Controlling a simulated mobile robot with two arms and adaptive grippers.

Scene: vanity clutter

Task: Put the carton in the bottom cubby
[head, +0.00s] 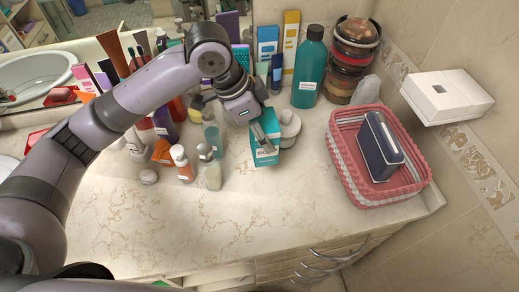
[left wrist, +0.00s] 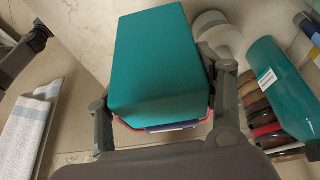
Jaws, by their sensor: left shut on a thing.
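The carton (head: 266,155) is a teal box with a white label, over the middle of the counter in the head view. My left gripper (head: 262,133) is shut on it from above. In the left wrist view the carton (left wrist: 157,62) sits between the two fingers of my left gripper (left wrist: 165,118). I cannot tell whether its bottom touches the counter. Open compartments (head: 222,282) show in part under the counter's front edge; which is the bottom cubby cannot be told. My right gripper is not seen in the head view.
A white round container (head: 289,124) stands close beside the carton. A teal bottle (head: 310,70), stacked compacts (head: 352,60) and a pink basket (head: 409,189) holding a dark blue box (head: 381,145) are to the right. Small bottles (head: 211,170) crowd the left. The front counter (head: 230,225) is clear.

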